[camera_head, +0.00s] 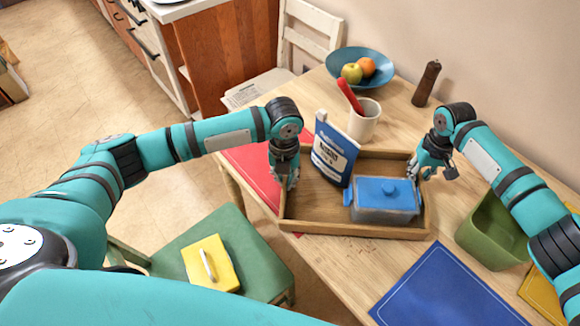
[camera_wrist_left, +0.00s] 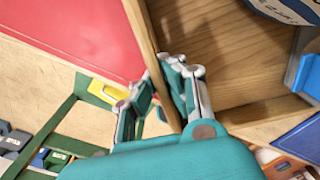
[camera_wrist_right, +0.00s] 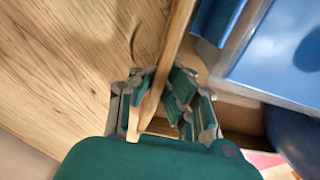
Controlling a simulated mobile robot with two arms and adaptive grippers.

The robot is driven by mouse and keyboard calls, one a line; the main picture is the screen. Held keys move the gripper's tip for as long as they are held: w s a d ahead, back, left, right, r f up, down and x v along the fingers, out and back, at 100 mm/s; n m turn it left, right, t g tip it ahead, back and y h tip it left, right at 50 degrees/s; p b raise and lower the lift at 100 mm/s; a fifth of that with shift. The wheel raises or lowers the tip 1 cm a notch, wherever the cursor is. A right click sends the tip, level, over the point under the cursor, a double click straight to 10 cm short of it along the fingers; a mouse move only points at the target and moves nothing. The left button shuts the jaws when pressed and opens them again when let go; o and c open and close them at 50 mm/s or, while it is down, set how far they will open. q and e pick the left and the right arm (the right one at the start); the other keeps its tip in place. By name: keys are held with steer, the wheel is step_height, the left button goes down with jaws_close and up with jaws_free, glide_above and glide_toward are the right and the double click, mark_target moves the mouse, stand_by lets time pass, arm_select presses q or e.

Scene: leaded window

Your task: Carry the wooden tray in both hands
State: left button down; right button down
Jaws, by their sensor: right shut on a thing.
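The wooden tray (camera_head: 355,229) rests on the table, holding a blue-and-white packet (camera_head: 334,150) and a grey dish with a blue lid (camera_head: 384,197). My left gripper (camera_head: 287,178) is at the tray's left wall. In the left wrist view its fingers (camera_wrist_left: 160,92) stand on either side of that wall (camera_wrist_left: 148,45), with a small gap on the outer side. My right gripper (camera_head: 433,172) is shut on the right wall, which passes between its fingers (camera_wrist_right: 158,90) in the right wrist view. The fingertips are small in the head view.
A white mug (camera_head: 365,122) with a red utensil, a blue fruit bowl (camera_head: 376,62) and a pepper mill (camera_head: 426,84) stand behind the tray. A green container (camera_head: 490,232) is at right, a blue mat (camera_head: 437,290) in front. A green chair (camera_head: 210,237) holds a yellow item.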

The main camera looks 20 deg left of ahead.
arm_select(q)
steer(key=shift+a+f, duration=0.25)
steer(key=shift+f, duration=0.25)
arm_select(e)
steer(key=shift+w+d+f, duration=0.15)
steer(key=shift+d+f, duration=0.25)
steer(key=shift+f, duration=0.05)
arm_select(q)
steer(key=c, duration=1.8)
jaws_free()
steer(key=shift+s+r, duration=0.1)
steer(key=shift+r, duration=0.05)
arm_select(e)
steer(key=c, duration=1.7)
jaws_free()
steer(key=shift+r, duration=0.2)
steer(key=shift+c, duration=0.2)
arm_select(q)
steer(key=shift+o, duration=1.2)
arm_select(e)
steer(key=shift+o, duration=1.2)
arm_select(q)
steer(key=shift+o, duration=0.4)
steer(key=shift+d+r, duration=0.1)
arm_select(e)
steer(key=shift+o, duration=0.2)
steer(key=shift+a, duration=0.15)
